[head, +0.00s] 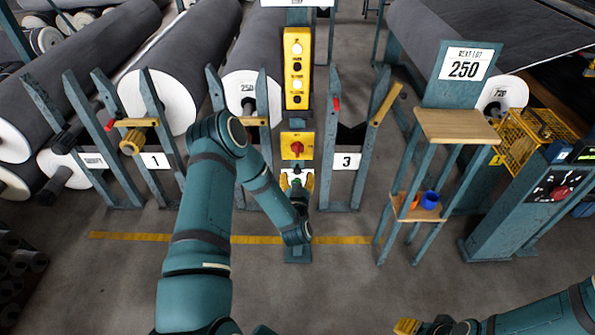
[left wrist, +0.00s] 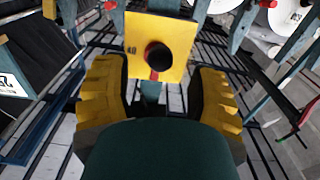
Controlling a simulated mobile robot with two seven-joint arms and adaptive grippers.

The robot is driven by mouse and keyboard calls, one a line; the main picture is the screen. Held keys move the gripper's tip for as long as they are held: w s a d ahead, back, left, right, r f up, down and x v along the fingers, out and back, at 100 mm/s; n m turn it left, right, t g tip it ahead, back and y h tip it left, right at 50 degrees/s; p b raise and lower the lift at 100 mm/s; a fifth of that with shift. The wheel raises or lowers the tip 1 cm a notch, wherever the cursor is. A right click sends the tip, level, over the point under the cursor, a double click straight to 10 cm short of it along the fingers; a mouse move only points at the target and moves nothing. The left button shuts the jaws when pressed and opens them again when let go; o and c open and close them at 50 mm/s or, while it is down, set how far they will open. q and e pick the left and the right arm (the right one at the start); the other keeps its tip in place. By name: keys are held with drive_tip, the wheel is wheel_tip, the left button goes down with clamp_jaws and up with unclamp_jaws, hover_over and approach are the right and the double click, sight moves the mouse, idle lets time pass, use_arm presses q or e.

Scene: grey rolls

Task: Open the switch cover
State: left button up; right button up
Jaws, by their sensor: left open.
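A teal post in the middle carries a yellow switch box (head: 297,146) with a red knob. In the left wrist view a yellow plate (left wrist: 176,40) with a dark round knob and red around it is straight ahead. Below the box in the head view is a small white and green fitting (head: 297,177); I cannot tell whether it is the cover. My left gripper (head: 297,184) is open at this fitting, its yellow fingers apart on either side; contact is unclear. In the left wrist view the fingers (left wrist: 158,95) are wide apart. My right gripper (head: 407,326) is partly visible at the bottom.
A taller yellow button panel (head: 297,68) is above on the post. Teal roll stands flank it, with large grey rolls (head: 190,50) behind. A small wooden-topped shelf (head: 455,126) holding a blue cup (head: 429,200) stands right. The floor in front is clear, with a yellow line.

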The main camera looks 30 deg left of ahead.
sight(297, 172)
use_arm(q)
drive_tip(key=shift+x, duration=1.95)
clamp_jaws()
